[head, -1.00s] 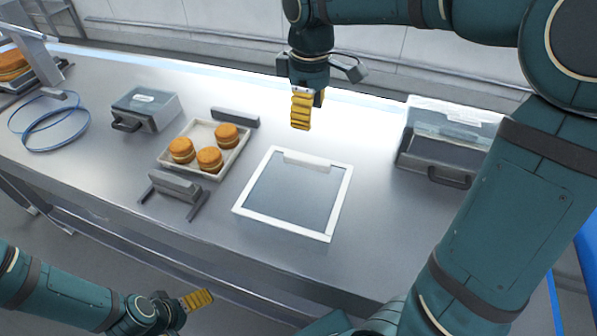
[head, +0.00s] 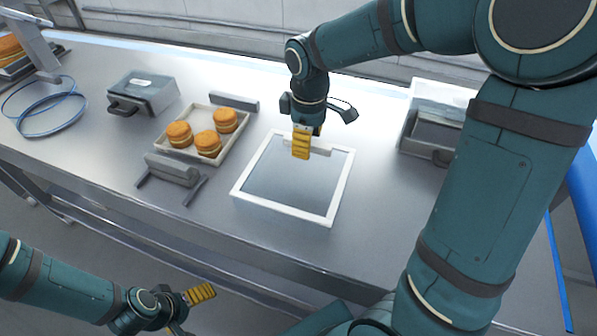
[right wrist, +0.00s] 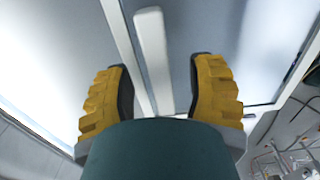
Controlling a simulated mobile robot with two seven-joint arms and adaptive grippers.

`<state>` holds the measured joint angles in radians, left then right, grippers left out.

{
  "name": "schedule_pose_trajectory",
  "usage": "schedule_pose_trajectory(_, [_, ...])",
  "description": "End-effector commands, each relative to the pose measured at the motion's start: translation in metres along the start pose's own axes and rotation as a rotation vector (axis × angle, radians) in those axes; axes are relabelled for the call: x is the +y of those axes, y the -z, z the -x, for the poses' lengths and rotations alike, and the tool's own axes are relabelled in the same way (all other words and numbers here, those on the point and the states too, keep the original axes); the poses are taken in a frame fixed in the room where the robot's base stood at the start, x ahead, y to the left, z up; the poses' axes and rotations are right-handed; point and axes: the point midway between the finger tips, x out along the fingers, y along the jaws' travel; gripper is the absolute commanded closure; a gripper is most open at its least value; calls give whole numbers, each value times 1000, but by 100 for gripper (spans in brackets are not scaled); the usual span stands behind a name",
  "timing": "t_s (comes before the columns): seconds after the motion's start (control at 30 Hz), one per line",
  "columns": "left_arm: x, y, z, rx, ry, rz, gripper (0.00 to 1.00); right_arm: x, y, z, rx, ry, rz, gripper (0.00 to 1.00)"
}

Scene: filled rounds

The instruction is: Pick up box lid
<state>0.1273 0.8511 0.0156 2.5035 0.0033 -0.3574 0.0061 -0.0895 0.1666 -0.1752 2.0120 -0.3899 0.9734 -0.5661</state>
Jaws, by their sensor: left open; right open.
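The box lid (head: 285,208) is a flat, clear panel in a white frame on the steel counter. A white bar handle (head: 320,151) stands near its far edge, partly hidden by my right gripper (head: 306,154). In the right wrist view the handle (right wrist: 152,48) runs between the two yellow fingers of my right gripper (right wrist: 160,72), which are open with a gap on each side. Whether the fingertips reach down to handle height is hard to tell. My left gripper (head: 193,308) is open and empty, low in front of the counter.
A tray (head: 236,146) with three filled rounds lies left of the lid. A grey stand (head: 174,170) is in front of it and a dark bar (head: 234,102) behind. A grey case (head: 143,95) and blue rings (head: 42,128) are further left. A clear-topped box (head: 430,135) stands right.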

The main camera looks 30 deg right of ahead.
Motion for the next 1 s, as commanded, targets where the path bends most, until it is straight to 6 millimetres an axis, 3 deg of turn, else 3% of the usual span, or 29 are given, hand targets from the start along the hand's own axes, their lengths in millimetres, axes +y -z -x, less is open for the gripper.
schedule_pose_trajectory(0.1, [-1, -1, -2, -2, 0, -1, 2, 0, 0, -9, 0, 0, 0, 45])
schedule_pose_trajectory(0.37, [-1, -1, -2, -2, 0, -1, 2, 0, 0, -9, 1, -1, 0, 46])
schedule_pose_trajectory(0.5, [-1, -1, -2, -2, 0, -1, 2, 0, 0, -9, 1, -1, 0, 95])
schedule_pose_trajectory(0.53, [-1, -1, -2, -2, 0, -1, 2, 0, 0, -9, 1, -1, 1, 100])
schedule_pose_trajectory(1.0, [0, -1, -1, -2, 0, 0, 2, 0, 0, -7, 1, 0, 1, 100])
